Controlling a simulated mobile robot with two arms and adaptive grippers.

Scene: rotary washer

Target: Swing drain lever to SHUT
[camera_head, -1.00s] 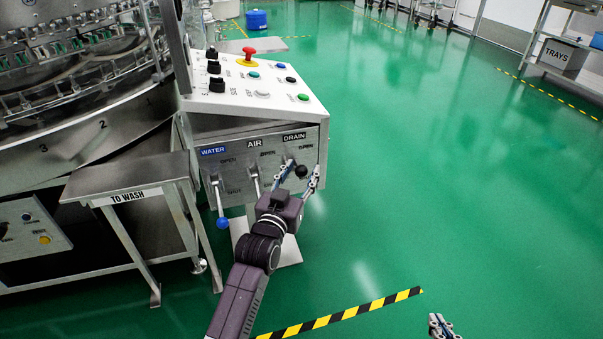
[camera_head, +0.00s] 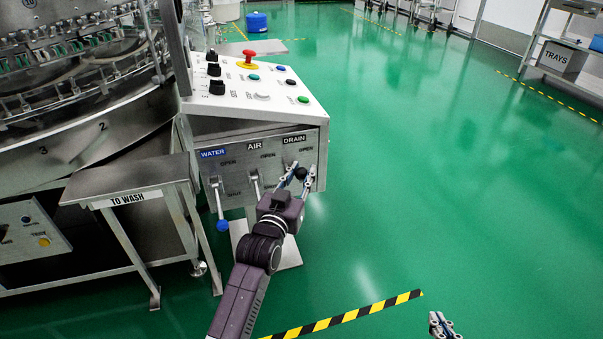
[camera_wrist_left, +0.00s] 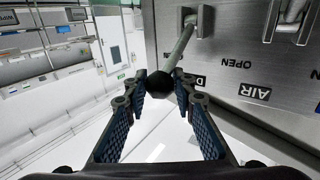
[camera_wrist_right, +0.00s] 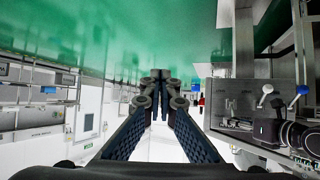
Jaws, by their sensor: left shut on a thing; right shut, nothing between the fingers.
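The drain lever has a round black knob (camera_head: 300,173), below the DRAIN label on the control box's front panel (camera_head: 238,186). In the left wrist view, its metal shaft (camera_wrist_left: 181,45) runs from a panel mount to the black knob (camera_wrist_left: 160,83). My left gripper (camera_head: 296,177) is shut on this knob, one finger on each side. It also shows in the left wrist view (camera_wrist_left: 163,88). The gripper hides the SHUT mark below the lever. My right gripper (camera_head: 438,320) is shut and empty over the floor, and its fingertips meet in the right wrist view (camera_wrist_right: 161,80).
The water lever with a blue knob (camera_head: 222,225) and the air lever (camera_head: 255,185) stand left of the drain lever. A red emergency button (camera_head: 249,59) is on top. The TO WASH table (camera_head: 125,178) is at left. The green floor (camera_head: 430,190) at right is clear.

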